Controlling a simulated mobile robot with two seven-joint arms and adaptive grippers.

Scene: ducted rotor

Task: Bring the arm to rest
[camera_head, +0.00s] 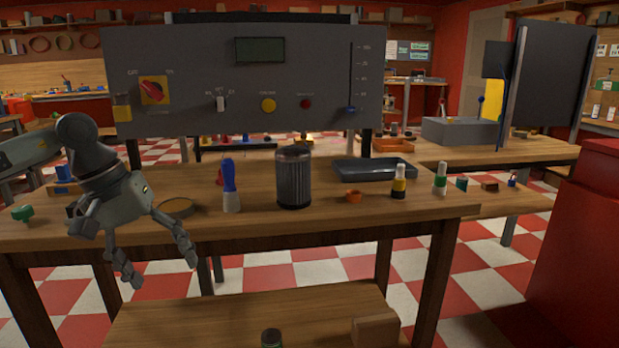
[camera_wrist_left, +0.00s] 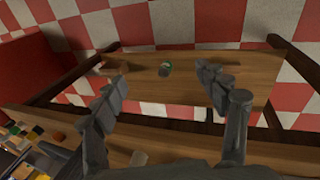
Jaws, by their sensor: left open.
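My left gripper (camera_head: 160,268) hangs at the left of the head view, in front of the wooden workbench's front edge (camera_head: 330,232). Its fingers point down and are spread apart, with nothing between them. In the left wrist view the same open gripper (camera_wrist_left: 164,76) looks down past the bench onto its lower shelf (camera_wrist_left: 190,88). My right gripper is in neither view.
A grey control panel (camera_head: 215,75) rises behind. A red cabinet (camera_head: 585,260) stands at right.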

